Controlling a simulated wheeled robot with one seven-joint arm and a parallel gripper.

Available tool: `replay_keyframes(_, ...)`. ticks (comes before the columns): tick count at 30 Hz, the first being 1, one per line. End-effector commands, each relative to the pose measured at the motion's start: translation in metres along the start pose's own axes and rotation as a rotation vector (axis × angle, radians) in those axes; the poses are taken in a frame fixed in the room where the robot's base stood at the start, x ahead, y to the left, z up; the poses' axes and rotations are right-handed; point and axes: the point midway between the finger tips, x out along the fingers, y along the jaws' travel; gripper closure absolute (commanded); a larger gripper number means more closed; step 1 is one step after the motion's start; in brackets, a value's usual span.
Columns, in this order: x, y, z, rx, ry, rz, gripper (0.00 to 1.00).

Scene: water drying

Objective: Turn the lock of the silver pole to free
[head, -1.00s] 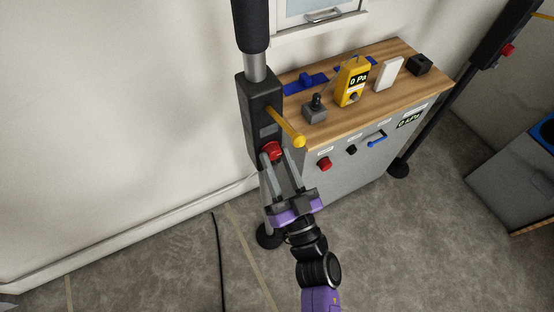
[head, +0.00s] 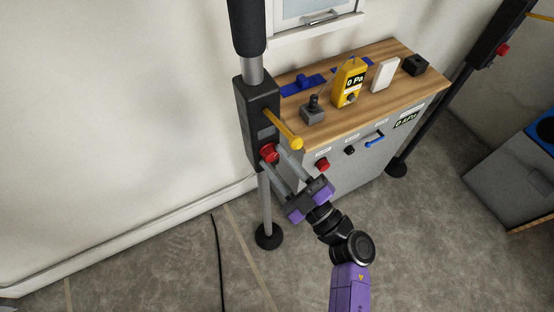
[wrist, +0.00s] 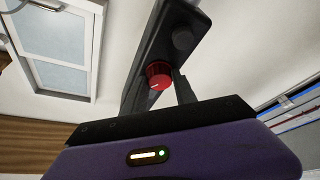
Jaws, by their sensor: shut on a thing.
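The silver pole (head: 265,200) stands upright on a round black foot, left of the workbench. A dark lock box (head: 256,122) is mounted on it, with a yellow lever (head: 283,128) sticking out to the right. The red lock knob (head: 268,154) sits low on the box's front. My gripper (head: 272,158) reaches up from the lower right with its fingers on either side of the red knob, shut on it.
A wooden-topped workbench (head: 390,68) stands to the right, with a yellow gauge (head: 349,83) and a grey switch box (head: 313,111) on top. A second dark pole (head: 432,115) stands beyond it. A black cable (head: 217,255) lies on the open floor.

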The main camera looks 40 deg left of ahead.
Motion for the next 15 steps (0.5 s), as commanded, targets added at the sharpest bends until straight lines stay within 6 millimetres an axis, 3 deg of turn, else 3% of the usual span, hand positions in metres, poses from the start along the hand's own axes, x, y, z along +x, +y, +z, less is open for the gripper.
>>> replay_keyframes(15,0.0003,0.0046,-0.0019,-0.420,0.000,-0.175,1.00)
